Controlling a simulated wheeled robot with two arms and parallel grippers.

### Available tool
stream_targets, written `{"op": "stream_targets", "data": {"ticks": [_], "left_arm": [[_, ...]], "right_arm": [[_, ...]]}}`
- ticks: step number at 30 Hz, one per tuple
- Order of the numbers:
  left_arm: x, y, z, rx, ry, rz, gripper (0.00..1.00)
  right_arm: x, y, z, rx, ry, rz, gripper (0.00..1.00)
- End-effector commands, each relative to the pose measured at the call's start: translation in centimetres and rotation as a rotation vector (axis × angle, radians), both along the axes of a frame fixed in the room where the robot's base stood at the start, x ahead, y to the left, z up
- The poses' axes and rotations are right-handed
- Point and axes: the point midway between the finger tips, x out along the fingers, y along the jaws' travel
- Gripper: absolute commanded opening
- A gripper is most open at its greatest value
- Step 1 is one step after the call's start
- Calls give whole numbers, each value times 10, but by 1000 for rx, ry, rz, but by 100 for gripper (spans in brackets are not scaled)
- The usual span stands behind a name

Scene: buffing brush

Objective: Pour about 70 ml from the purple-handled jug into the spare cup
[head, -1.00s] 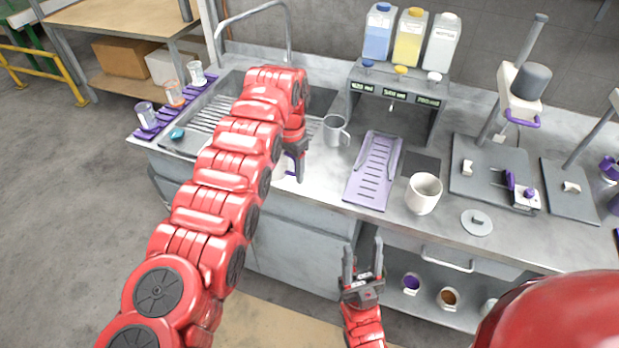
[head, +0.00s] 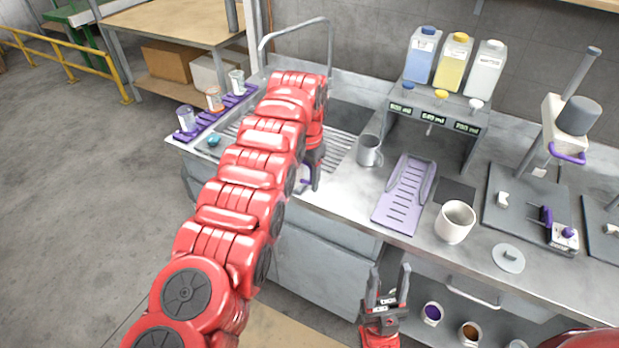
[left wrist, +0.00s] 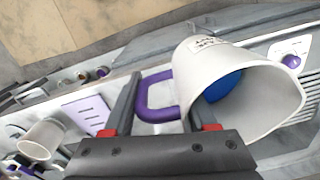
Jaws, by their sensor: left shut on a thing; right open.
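The white jug with the purple handle (left wrist: 156,98) is in my left gripper (left wrist: 163,96), which is shut on that handle. The left wrist view shows the jug's wide mouth and something blue inside, apparently liquid. In the head view the jug (head: 301,181) is mostly hidden behind my left arm, near the counter's front edge by the sink; my left gripper (head: 311,180) points down there. I cannot tell its exact tilt. A white cup (head: 455,223) and a grey mug (head: 369,151) stand on the counter; which is the spare cup is unclear. My right gripper (head: 388,285) is open and empty before the counter.
A purple slotted tray (head: 404,198) lies between mug and cup. A dispenser (head: 436,112) with several bottles stands behind. A round lid (head: 508,258) lies right of the cup. Small clear cups sit in a purple rack (head: 215,118) left of the sink.

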Motion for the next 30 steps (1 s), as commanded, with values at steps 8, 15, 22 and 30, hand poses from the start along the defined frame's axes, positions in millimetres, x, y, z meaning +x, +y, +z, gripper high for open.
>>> {"op": "stream_targets", "data": {"ticks": [8,15,22,30], "left_arm": [[2,7,2,2,-2,21,0],[6,15,5,2,-2,45,0],[9,27,10,-1,2,94,0],[15,46,16,1,-5,144,0]], "right_arm": [[0,0,-1,0,0,0,50],[0,0,-1,0,0,0,50],[0,0,-2,0,0,0,50],[0,0,-3,0,0,0,50]]}}
